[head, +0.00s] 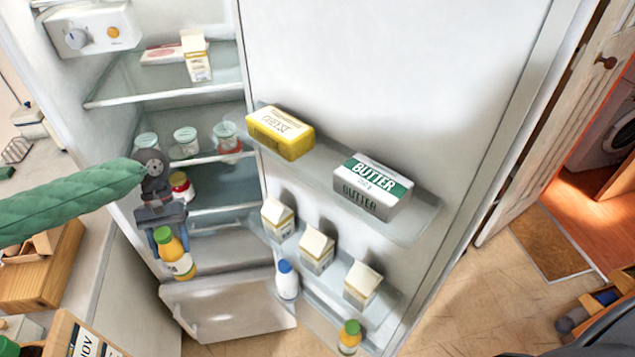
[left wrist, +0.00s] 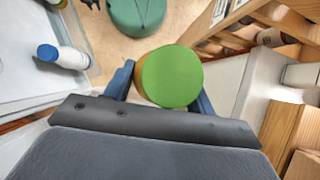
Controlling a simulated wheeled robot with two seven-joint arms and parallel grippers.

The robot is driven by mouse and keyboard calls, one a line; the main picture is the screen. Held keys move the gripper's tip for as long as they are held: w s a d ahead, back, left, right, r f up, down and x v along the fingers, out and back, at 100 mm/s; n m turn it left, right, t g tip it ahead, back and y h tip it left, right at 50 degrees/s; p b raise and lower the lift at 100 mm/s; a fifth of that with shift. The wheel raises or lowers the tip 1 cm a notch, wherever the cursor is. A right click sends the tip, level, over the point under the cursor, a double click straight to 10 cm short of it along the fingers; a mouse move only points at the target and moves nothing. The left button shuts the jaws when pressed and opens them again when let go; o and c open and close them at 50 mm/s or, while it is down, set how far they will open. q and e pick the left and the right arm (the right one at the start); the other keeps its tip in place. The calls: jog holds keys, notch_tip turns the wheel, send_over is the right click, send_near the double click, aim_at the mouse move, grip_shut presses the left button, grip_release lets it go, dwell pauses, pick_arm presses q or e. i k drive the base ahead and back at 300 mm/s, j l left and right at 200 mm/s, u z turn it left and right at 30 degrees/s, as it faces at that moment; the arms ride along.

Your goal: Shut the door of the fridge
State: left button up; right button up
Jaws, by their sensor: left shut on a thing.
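The fridge (head: 90,82) stands open at the left of the head view. Its door (head: 400,70) is swung wide to the right, with its inner side facing me. My left gripper (head: 170,235) is in front of the fridge opening, shut on a juice bottle (head: 177,255) with a green cap and orange contents. In the left wrist view the bottle's green cap (left wrist: 172,77) sits between the blue fingers. The bottle hangs upright or slightly tilted, apart from the door. My right gripper is not in view.
Door shelves hold a cheese box (head: 281,133), a butter box (head: 372,187), several cartons (head: 316,250), a white bottle (head: 287,281) and another juice bottle (head: 349,338). A fridge drawer (head: 225,312) sticks out at the bottom. A wooden house door (head: 560,130) stands at right.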

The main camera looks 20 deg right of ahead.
aim_at(446, 97)
jog(key=l+u, duration=0.45)
jog(key=k+l+u, duration=0.1)
jog(key=l+u, duration=0.4)
jog(key=l, duration=0.15)
jog(key=k+j+z, duration=0.1)
jog(key=k+z, duration=0.15)
jog(key=k, duration=0.35)
jog(key=k+z, duration=0.3)
jog(key=k, duration=0.25)
